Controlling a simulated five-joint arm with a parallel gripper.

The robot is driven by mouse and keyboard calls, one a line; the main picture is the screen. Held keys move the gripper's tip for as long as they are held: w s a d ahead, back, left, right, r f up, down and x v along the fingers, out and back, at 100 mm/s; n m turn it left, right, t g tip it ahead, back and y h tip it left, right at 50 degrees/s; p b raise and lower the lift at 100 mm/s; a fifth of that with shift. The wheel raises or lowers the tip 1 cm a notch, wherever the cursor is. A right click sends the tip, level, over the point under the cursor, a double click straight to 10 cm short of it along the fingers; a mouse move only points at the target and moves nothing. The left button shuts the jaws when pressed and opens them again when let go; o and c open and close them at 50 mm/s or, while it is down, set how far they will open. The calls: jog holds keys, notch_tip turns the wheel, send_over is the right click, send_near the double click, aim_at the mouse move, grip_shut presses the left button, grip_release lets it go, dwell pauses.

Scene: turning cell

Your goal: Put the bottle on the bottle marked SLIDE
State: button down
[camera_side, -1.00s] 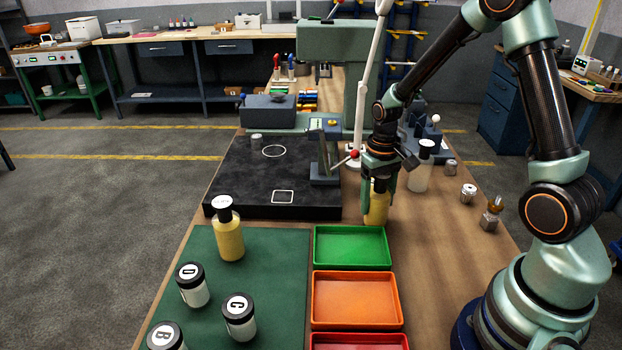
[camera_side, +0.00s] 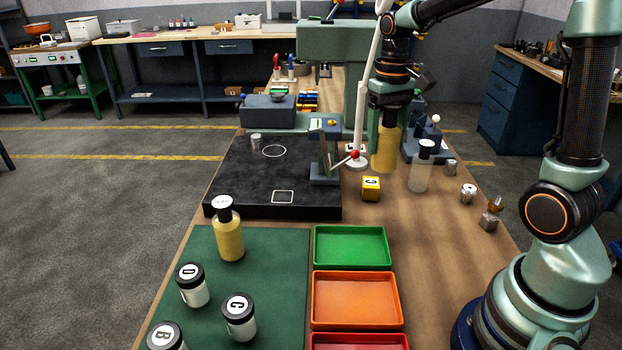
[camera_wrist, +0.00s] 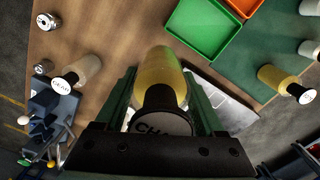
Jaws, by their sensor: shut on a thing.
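My gripper (camera_side: 390,110) is shut on a yellow bottle (camera_side: 384,150) and holds it upright above the wooden bench, right of the black plate. In the wrist view the held bottle (camera_wrist: 160,75) sits between the fingers; its dark cap has a white label beginning "CH", the rest hidden. Another yellow bottle (camera_side: 229,240) with a black cap stands on the green mat (camera_side: 275,290); its white cap label is too small to read surely. It also shows at the right in the wrist view (camera_wrist: 275,79). A pale, clear bottle (camera_side: 420,178) with a black cap stands right of my gripper.
A yellow cube (camera_side: 371,188) is on the bench below the held bottle. Green (camera_side: 351,264) and orange (camera_side: 312,302) trays lie between mat and bare bench. Several lettered jars (camera_side: 192,291) stand on the mat. A machine lever (camera_side: 354,154) is close left of the held bottle.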

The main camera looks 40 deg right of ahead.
aim_at(388, 121)
notch_tip(388, 121, up, 4)
jog(key=shift+f, duration=0.2)
jog(key=a+f+n, duration=0.1)
jog(key=a+f, duration=0.3)
jog(key=a, duration=0.6)
jog(key=w+a+r+m, duration=0.4)
jog(key=w+a+m, duration=0.3)
jog(key=a+m, duration=0.4)
jog(key=w+a+r+m, duration=0.3)
jog(key=w+a+m, duration=0.5)
jog(key=m, duration=0.4)
jog(key=shift+m+t, duration=0.3)
jog(key=shift+t, duration=0.1)
jog(key=shift+s+a+f, duration=0.1)
jog(key=shift+a+f, duration=0.1)
jog(key=shift+f, duration=1.05)
jog(key=shift+s+a+f, duration=0.1)
jog(key=shift+a+f, duration=0.15)
jog(key=shift+f, duration=1)
jog(key=shift+s+a+f, duration=0.1)
jog(key=shift+a+f, duration=0.1)
jog(key=shift+f, duration=1.05)
jog(key=shift+f, duration=0.2)
grip_release()
